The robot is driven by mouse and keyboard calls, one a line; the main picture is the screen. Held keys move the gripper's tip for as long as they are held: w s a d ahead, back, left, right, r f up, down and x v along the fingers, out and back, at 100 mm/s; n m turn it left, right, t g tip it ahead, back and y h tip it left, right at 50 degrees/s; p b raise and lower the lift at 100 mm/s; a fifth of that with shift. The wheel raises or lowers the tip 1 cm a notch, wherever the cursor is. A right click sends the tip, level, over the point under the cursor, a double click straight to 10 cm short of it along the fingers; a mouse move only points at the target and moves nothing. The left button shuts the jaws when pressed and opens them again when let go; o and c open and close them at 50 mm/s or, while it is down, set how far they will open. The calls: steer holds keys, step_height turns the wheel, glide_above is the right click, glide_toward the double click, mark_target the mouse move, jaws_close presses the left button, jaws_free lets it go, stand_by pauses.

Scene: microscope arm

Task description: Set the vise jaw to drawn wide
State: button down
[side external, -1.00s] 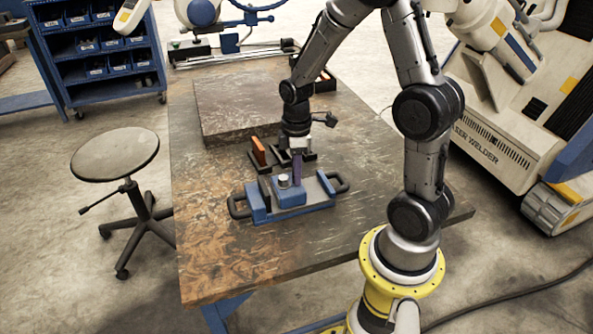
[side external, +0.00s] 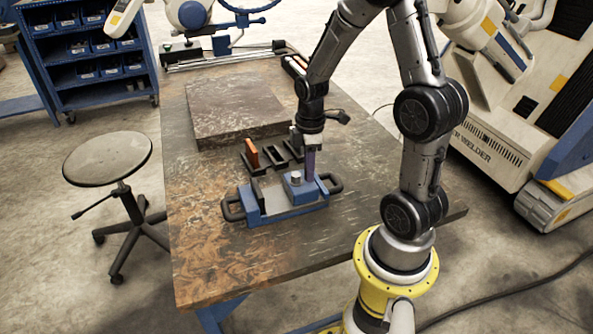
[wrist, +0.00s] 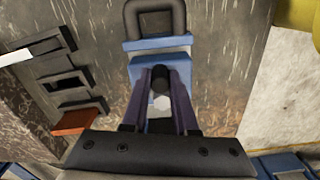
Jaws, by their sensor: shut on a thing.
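The vise (side external: 254,208) is a blue and grey fixture on the table with a black handle at each end. Its blue sliding jaw (side external: 303,190) stands at the right part of the vise, with a grey bed open to its left. A silver-topped post (side external: 296,177) rises from the jaw. My gripper (side external: 311,168) points down with purple fingers at the jaw and is shut on it. In the wrist view, the fingers (wrist: 165,78) stand on both sides of a dark post with a pale top. The exact contact is hidden.
Behind the vise is a black rack (side external: 272,156) with an orange piece (side external: 251,152) standing in it. A thick dark slab (side external: 238,110) lies farther back. The table (side external: 230,265) is clear in front. A stool (side external: 108,160) stands to the left.

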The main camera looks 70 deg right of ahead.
steer(key=shift+s+d, duration=0.15)
steer(key=shift+d, duration=0.05)
steer(key=c, duration=0.7)
jaws_free()
steer(key=shift+r, duration=0.15)
step_height(320, 180, up, 14)
steer(key=shift+f, duration=0.2)
